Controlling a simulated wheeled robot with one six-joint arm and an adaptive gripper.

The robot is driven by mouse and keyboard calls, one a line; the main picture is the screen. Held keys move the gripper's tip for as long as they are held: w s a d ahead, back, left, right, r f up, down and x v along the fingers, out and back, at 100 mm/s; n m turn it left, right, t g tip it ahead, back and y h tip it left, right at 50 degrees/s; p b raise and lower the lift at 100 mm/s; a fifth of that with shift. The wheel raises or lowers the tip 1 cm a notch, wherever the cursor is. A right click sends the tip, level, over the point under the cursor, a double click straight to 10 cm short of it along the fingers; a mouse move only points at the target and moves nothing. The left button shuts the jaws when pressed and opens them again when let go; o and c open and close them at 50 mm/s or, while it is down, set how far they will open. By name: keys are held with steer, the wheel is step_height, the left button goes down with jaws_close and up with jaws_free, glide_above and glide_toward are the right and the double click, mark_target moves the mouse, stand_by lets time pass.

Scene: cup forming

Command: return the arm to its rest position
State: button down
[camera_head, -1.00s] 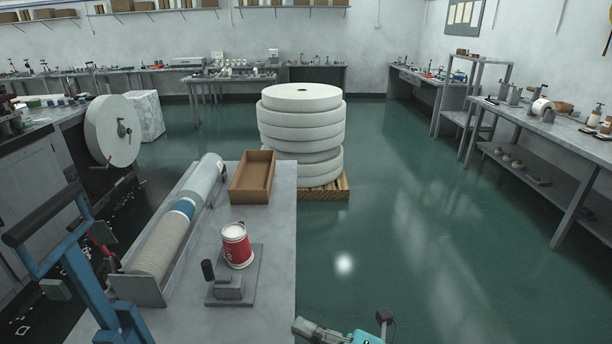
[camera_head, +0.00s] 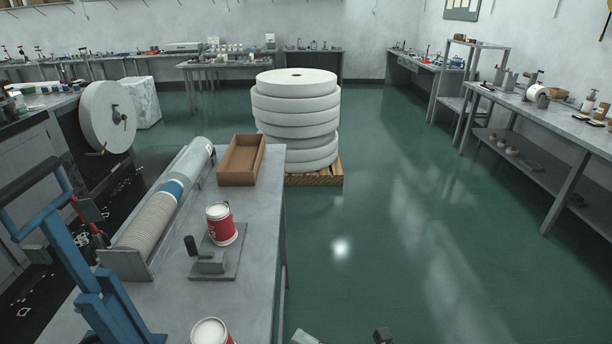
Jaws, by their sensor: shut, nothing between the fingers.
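Only small parts of what look like my own arm show at the bottom edge of the head view, right of the bench. My gripper's fingers cannot be made out there. A red and white cup (camera_head: 221,224) stands upright on a grey fixture (camera_head: 213,263) with a dark handle, on the grey bench (camera_head: 262,222). A second red and white cup (camera_head: 211,333) stands nearer on the bench, cut off by the bottom edge.
A roller machine (camera_head: 159,211) and an open brown box (camera_head: 240,161) sit on the bench. A blue frame (camera_head: 88,262) rises at left. A stack of white rolls (camera_head: 297,120) stands on a pallet (camera_head: 315,180). The green floor (camera_head: 400,239) at right is clear.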

steer(key=s+d+f+m+t+h, duration=0.1)
steer(key=s+d+f+m+h, duration=0.4)
steer(key=s+m, duration=0.4)
steer(key=s+d+f+m+t+h, duration=0.2)
steer(key=s+d+f+m+h, duration=0.3)
steer(key=s+m, duration=0.5)
steer(key=s+d+f+m+t+h, duration=0.2)
steer(key=s+d+f+m+h, duration=0.2)
steer(key=s+d+m+h, duration=0.3)
steer(key=s+d+m, duration=0.1)
steer(key=s+m, duration=0.1)
steer(key=m, duration=0.1)
steer(key=shift+s+d+f+h, duration=0.15)
steer(key=shift+d+f+h, duration=0.05)
steer(key=shift+f+h, duration=0.2)
